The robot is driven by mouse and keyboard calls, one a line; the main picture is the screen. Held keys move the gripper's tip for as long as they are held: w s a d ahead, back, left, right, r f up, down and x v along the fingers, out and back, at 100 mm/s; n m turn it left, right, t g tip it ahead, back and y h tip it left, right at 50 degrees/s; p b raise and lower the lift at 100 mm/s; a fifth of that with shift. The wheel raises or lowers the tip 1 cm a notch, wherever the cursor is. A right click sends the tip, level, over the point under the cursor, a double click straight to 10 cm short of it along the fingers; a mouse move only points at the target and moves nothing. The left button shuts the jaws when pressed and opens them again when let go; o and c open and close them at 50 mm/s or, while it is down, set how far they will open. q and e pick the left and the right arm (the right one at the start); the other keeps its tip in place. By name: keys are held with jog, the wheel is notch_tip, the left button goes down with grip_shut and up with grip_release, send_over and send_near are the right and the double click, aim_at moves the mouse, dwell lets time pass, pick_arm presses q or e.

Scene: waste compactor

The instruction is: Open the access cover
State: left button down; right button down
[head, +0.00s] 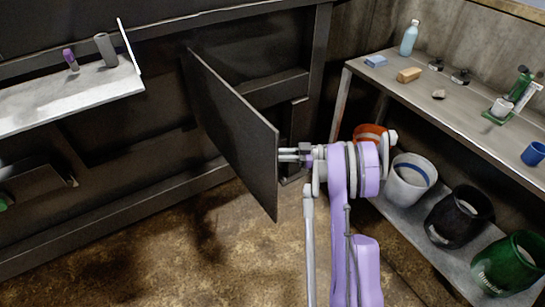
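The access cover (235,130) is a flat dark panel on the dark compactor. It stands swung out at an angle from the body, with an opening (272,92) showing behind its right side. My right arm, with lilac links, comes up from the bottom. My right gripper (287,154) is at the cover's free right edge, with its fingers pointing left. The fingertips meet or pass behind the edge, so their grip and any contact are hidden. My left gripper is not in view.
A shelf unit (455,100) on the right holds a bottle (409,38), a sponge, a blue cup (533,154) and other small items. Several buckets stand on its lower shelf. A light ledge (75,97) juts out at the left. Brown floor lies open below the cover.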

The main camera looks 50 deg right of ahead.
jog(key=shift+d, duration=0.1)
jog(key=c, duration=0.8)
grip_release()
jog(key=shift+w, duration=0.1)
jog(key=v, duration=1)
jog(key=shift+s+d+p, duration=0.15)
jog(key=shift+s+p, duration=0.25)
jog(key=shift+p, duration=0.05)
